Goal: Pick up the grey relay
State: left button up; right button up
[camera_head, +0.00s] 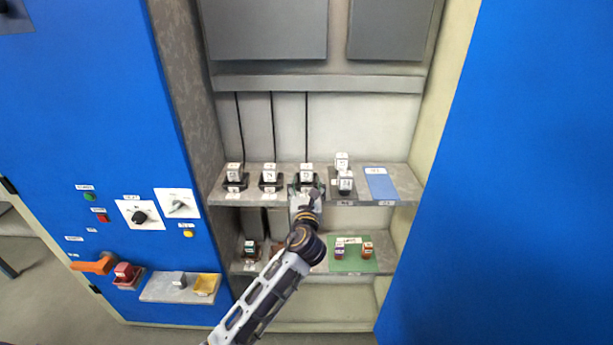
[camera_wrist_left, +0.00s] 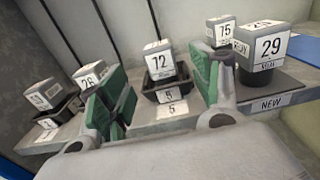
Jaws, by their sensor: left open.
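Several grey block relays with white number labels stand on the upper shelf. One, labelled 72 (camera_wrist_left: 158,62), sits in a black socket (camera_wrist_left: 166,90) marked 5; the head view shows it third from the left (camera_head: 306,172). My left gripper (camera_head: 307,189) is open in front of that socket. In the left wrist view its green-padded fingers (camera_wrist_left: 160,92) are spread on either side of relay 72, with nothing held. Two more grey relays, 29 (camera_wrist_left: 267,45) and 75 (camera_wrist_left: 220,30), stand to the right on a dark pad marked NEW (camera_wrist_left: 290,88). My right gripper is not in view.
Two other socketed relays (camera_head: 235,172) (camera_head: 269,173) stand left on the shelf. A blue mat (camera_head: 381,184) lies bare at the right. Below, a green mat (camera_head: 350,265) holds small coloured relays. Blue cabinet panels (camera_head: 500,200) flank the recess.

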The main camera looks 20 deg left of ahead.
aim_at(306, 174)
pick_arm(q)
jog(key=shift+x, duration=1.8)
jog(key=shift+x, duration=2.6)
jog(key=shift+f, duration=0.15)
jog(key=c, duration=1.2)
